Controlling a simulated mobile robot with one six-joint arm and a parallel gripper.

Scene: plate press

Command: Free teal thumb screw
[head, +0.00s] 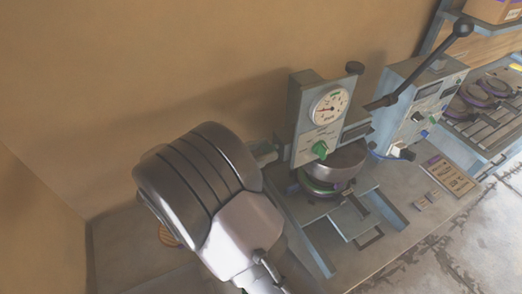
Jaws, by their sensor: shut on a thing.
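The plate press (303,121) stands on the bench against the wall, with a round dial and a green knob (320,150) on its front. A small dull grey-green part (267,155) sticks out at the left side of the press, partly covered by my arm. I cannot tell whether it is the teal thumb screw. My arm's large dark joint and pale link fill the middle left and end close beside this part. My gripper's jaws are hidden behind the arm, so their contact with the screw does not show.
Round plates (322,187) sit under the press head, above a blue-grey frame (348,222). The bench front right is mostly clear.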

